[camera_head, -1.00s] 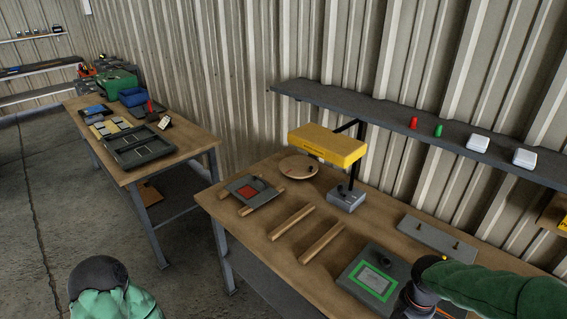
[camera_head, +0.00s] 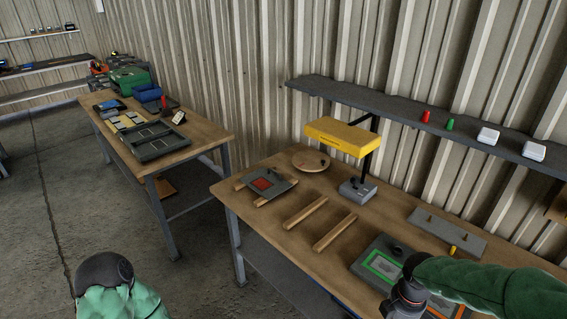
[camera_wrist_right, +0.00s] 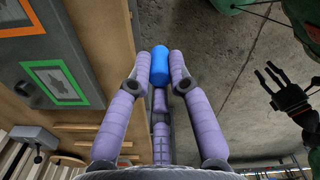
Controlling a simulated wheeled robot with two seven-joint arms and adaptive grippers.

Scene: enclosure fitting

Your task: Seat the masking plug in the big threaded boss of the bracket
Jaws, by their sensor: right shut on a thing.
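A blue cylinder (camera_wrist_right: 159,65), which looks like the masking plug, is held between the purple fingertips of my right gripper (camera_wrist_right: 160,72) in the right wrist view. It is over the floor beside the table edge, touching nothing else that I can see. My left gripper (camera_wrist_right: 287,97) shows at the right of that view, dark, with its fingers spread and empty. In the head view my right wrist is at the bottom right and its fingertips are out of sight. I cannot make out the bracket or its threaded boss for certain.
A second table (camera_head: 205,139) stands left.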

